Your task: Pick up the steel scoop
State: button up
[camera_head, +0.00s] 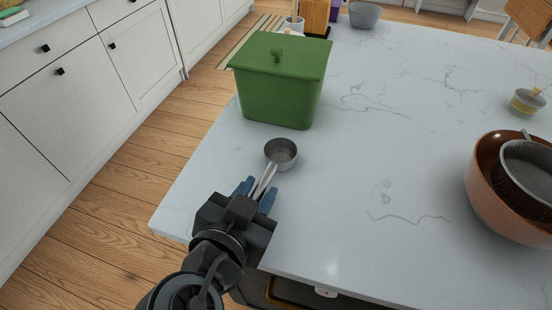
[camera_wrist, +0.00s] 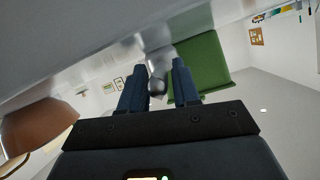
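The steel scoop (camera_head: 281,152) lies on the white marble counter, its round cup pointing away from me and its handle toward my gripper. My gripper (camera_head: 258,188) is low at the near left part of the counter, with its two blue fingers on either side of the handle. In the wrist view, the scoop's handle (camera_wrist: 157,84) shows between the fingers of my gripper (camera_wrist: 158,67), with gaps on both sides. The fingers are open. Whether they touch the handle from below is hidden.
A green lidded box (camera_head: 278,90) stands just behind the scoop. A copper-coloured bowl (camera_head: 485,195) holding a grey pot (camera_head: 530,165) is at the right. A small yellow-and-grey container (camera_head: 526,102) is at the far right. The counter's middle is clear.

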jog(key=shift+w+d+f, duration=0.2)
jog(key=shift+w+f, duration=0.05)
jog(key=shift+w, duration=0.3)
jog(key=shift+c, duration=0.5)
grip_shut()
jog(key=shift+r, duration=0.1)
